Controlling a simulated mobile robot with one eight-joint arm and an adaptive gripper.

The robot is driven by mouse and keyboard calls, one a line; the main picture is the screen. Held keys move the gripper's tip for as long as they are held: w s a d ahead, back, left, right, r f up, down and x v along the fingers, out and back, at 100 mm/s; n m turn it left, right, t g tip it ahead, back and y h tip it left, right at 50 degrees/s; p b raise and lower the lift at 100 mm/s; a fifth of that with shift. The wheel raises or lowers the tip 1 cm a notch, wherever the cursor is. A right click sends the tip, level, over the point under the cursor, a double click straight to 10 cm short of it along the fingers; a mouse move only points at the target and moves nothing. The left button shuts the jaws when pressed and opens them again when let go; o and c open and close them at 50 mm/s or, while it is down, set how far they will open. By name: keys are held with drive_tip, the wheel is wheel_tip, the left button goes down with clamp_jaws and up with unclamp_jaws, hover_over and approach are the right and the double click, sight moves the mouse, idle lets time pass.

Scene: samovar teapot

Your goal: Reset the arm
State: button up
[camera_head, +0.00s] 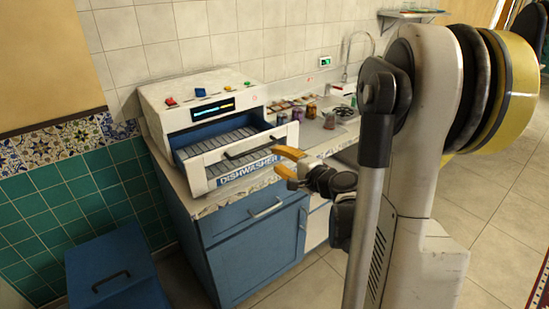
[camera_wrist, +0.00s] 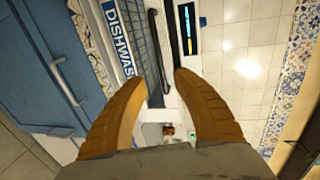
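My gripper (camera_head: 286,161) has orange fingers and is beside the right front end of the pulled-out dishwasher drawer (camera_head: 206,173) in the head view. In the wrist view my gripper (camera_wrist: 161,80) shows its two fingertips apart, with no object clearly held between them. The dishwasher (camera_head: 172,98) is white with a lit display and stands on the counter. The wrist view shows its drawer front with the blue label (camera_wrist: 121,40) beyond the fingers. I cannot tell whether a finger touches the drawer.
A blue cabinet (camera_head: 243,254) is under the counter. A blue bin (camera_head: 118,274) stands on the floor at the left. Several small jars and items (camera_head: 311,111) are on the counter near the sink tap (camera_head: 347,75). The tiled floor (camera_head: 500,205) at the right is clear.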

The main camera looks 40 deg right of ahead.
drive_tip(key=s+a+r+n+g+y, duration=0.15)
drive_tip(key=a+n, duration=0.25)
drive_tip(key=a, duration=0.4)
drive_tip(key=s+a+n+g+y, duration=0.1)
drive_tip(key=s+a+n+g, duration=0.25)
drive_tip(key=a, duration=0.45)
drive_tip(key=s+a+n+g+h, duration=0.1)
drive_tip(key=s+a+n, duration=0.2)
drive_tip(key=s+n, duration=0.2)
drive_tip(key=s+a+f+n+g+h, duration=0.1)
drive_tip(key=s+a+n+g+h, duration=0.1)
drive_tip(key=s+n, duration=0.3)
drive_tip(key=s+a, duration=0.1)
drive_tip(key=s, duration=0.3)
drive_tip(key=shift+s+a+g, duration=0.3)
drive_tip(key=shift+s+a, duration=0.1)
